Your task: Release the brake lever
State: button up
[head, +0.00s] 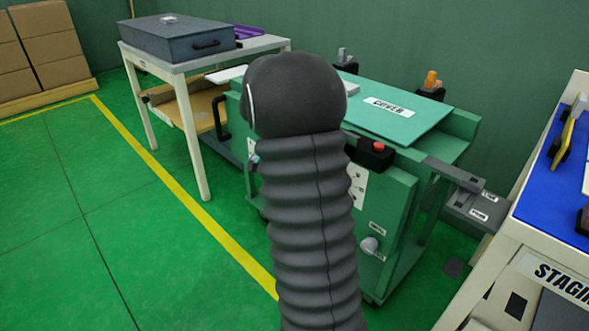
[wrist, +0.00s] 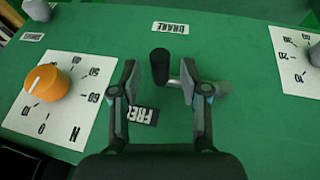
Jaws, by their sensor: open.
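The brake lever's black grip (wrist: 160,66) shows in the wrist view, below an upside-down BRAKE label (wrist: 171,28) on a green panel. A pale shaft runs from it rightward, behind the right finger, to a grey hub (wrist: 222,88). My gripper (wrist: 158,72) is open, with its fingers on either side of the grip; I cannot tell whether either touches it. A dark plate reading FREE (wrist: 142,116), also upside down, is partly covered by the left finger. In the head view my arm hides the gripper and the lever.
An orange dial (wrist: 47,82) on a white scale is left of my gripper; another scale plate (wrist: 295,55) is at right. In the head view, the green machine (head: 403,215) stands between a white table (head: 190,155) and a staging bench (head: 540,235). Floor at left is clear.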

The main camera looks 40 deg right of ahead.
jog(key=v, duration=1.2)
dwell(0.3)
jog(key=s+a+f+n+t+y, duration=0.2)
jog(key=s+a+f+n, duration=0.25)
jog(key=a+n, duration=0.35)
jog(key=s+a+r+n+t+y, duration=0.2)
jog(key=s+a+n+t, duration=0.3)
jog(key=s+a, duration=1.2)
jog(key=shift+s+r+n+y, duration=0.3)
jog(key=shift+s+r+n, duration=0.3)
jog(key=shift+s+n, duration=0.9)
